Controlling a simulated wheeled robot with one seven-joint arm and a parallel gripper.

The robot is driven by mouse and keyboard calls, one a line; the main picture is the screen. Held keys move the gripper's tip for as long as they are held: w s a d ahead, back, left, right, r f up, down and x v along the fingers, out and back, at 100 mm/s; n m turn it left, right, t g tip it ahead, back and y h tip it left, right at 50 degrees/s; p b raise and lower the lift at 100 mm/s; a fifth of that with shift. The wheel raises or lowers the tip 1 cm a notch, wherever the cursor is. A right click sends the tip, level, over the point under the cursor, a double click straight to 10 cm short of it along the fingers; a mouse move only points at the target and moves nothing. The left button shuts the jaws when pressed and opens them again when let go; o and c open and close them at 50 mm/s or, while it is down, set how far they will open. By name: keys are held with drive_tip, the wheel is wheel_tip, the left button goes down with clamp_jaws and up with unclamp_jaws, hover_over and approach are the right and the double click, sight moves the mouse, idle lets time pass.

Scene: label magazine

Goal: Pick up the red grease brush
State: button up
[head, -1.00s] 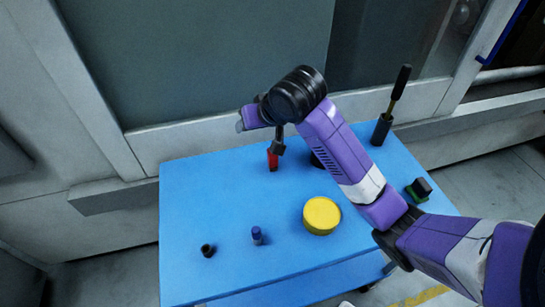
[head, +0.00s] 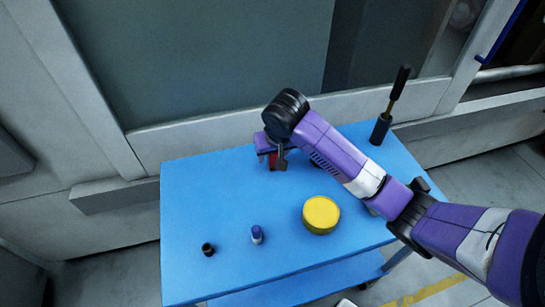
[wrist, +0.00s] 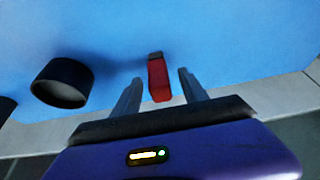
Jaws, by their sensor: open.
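The red grease brush (wrist: 158,80) shows in the wrist view as a red block-like piece with a dark end, between my two fingers. My gripper (wrist: 157,77) is open, with one finger on each side of it and a visible gap to both. In the head view the brush (head: 273,161) stands near the back edge of the blue table, mostly hidden by my gripper (head: 271,160), which is low over it.
The blue table (head: 200,215) also bears a yellow round tin (head: 321,215), a small blue-capped item (head: 257,235), a small black cup (head: 208,249) and a dark holder with a tall handle (head: 381,129). A black cylinder (wrist: 62,82) lies left of my fingers in the wrist view.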

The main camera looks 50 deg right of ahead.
drive_tip(key=shift+w+d+f, duration=0.1)
drive_tip(key=shift+f, duration=0.15)
clamp_jaws()
drive_tip(key=shift+r, duration=0.1)
wheel_tip(320, 180, up, 20)
drive_tip(key=p, duration=0.4)
drive_tip(key=shift+p, duration=0.35)
